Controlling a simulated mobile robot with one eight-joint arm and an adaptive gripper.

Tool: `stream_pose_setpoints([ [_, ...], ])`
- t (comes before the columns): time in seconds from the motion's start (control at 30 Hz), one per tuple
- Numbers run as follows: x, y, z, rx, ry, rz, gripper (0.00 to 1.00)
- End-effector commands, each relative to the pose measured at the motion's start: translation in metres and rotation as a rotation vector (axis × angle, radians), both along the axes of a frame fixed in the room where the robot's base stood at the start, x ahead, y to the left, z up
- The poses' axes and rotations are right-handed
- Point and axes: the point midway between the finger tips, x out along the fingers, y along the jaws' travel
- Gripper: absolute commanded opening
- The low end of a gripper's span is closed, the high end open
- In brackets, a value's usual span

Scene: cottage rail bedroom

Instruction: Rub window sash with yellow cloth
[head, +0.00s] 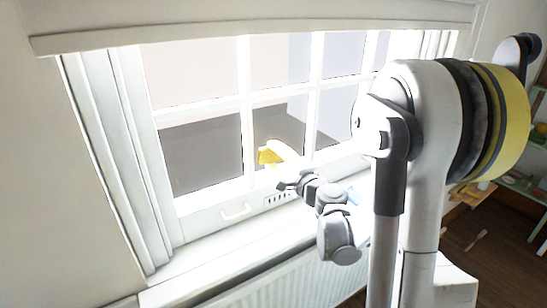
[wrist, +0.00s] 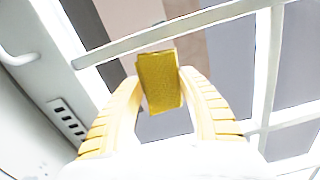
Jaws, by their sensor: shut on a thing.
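The yellow cloth (wrist: 161,82) is a small folded pad between the two fingers of my gripper (wrist: 160,92) in the wrist view. My gripper is shut on it. In the head view the cloth (head: 268,155) shows at the end of my arm, in front of the lower panes. The white window sash (head: 247,140) has several panes split by thin bars. Its bottom rail with a white handle (head: 237,212) lies below and left of the gripper. I cannot tell whether the cloth touches the sash.
A white sill (head: 215,262) runs under the window, with a ribbed radiator (head: 290,285) below it. A dark vent strip (head: 278,198) sits on the lower rail. A blue thing (head: 352,196) is partly hidden behind my arm. Shelves (head: 525,185) stand at the far right.

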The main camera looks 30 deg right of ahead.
Motion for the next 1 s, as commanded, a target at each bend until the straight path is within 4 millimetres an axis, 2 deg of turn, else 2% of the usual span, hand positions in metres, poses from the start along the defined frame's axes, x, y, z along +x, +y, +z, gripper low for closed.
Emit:
stream_pose_setpoints([
  [1.0,0.017,0.000,0.000,0.000,0.000,0.000,0.23],
])
